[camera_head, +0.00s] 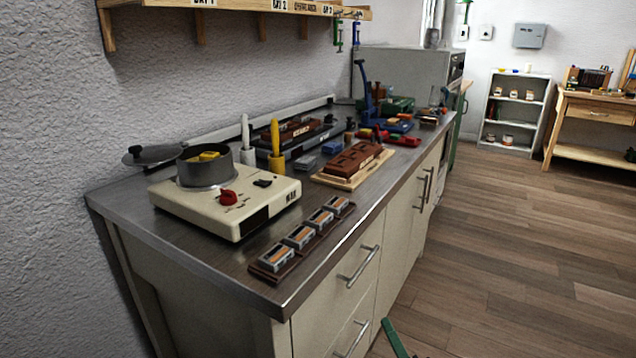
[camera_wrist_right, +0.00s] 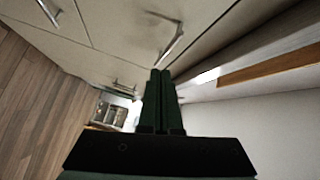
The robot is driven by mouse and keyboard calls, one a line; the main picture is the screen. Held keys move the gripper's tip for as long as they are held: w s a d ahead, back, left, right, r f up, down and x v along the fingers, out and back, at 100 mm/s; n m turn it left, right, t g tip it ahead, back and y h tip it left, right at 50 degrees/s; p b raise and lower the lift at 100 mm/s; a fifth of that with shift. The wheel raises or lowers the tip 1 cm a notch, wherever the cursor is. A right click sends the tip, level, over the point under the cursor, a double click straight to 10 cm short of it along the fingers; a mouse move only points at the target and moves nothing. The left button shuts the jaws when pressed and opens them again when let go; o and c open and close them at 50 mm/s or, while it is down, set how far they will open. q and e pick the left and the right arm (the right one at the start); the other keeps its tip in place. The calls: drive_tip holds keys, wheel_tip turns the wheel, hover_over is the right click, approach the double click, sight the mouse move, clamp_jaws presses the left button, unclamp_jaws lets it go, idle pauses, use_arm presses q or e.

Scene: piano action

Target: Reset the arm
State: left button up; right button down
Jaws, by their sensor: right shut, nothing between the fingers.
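My right gripper (camera_head: 386,323) shows only as a thin green piece at the bottom edge of the head view, low in front of the cabinet drawers. In the right wrist view my right gripper (camera_wrist_right: 160,73) has its two green fingers together with nothing between them. The cabinet fronts and handles are beyond the fingertips there, and I see no contact. My left gripper is not in view.
The counter (camera_head: 190,233) carries a cream hotplate (camera_head: 245,208) with a pot (camera_head: 206,172), a row of small boxes (camera_head: 301,236) and a brown block (camera_head: 353,160) on a board. Drawer handles (camera_head: 358,265) stick out in front. The wooden floor (camera_head: 520,250) at right is clear.

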drive_tip(key=s+a+r+n+y+p, duration=0.1)
drive_tip(key=s+r+n, duration=0.4)
drive_tip(key=s+n, duration=0.35)
drive_tip(key=s+a+r+n+y, duration=0.1)
drive_tip(key=s+r+n, duration=0.3)
drive_tip(key=s+n, duration=0.4)
use_arm(q)
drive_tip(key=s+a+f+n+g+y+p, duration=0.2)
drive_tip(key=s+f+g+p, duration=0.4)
drive_tip(key=p, duration=1.6)
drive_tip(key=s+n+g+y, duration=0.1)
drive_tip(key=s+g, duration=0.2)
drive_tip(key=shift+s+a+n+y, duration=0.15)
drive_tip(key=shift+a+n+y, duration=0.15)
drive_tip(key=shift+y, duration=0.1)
use_arm(e)
drive_tip(key=s+d+f+m+g+h, duration=0.2)
drive_tip(key=s+f+g+h, duration=0.1)
drive_tip(key=s+f+g, duration=0.3)
drive_tip(key=s+g, duration=0.2)
drive_tip(key=shift+d+g, duration=0.3)
drive_tip(key=shift+d, duration=0.1)
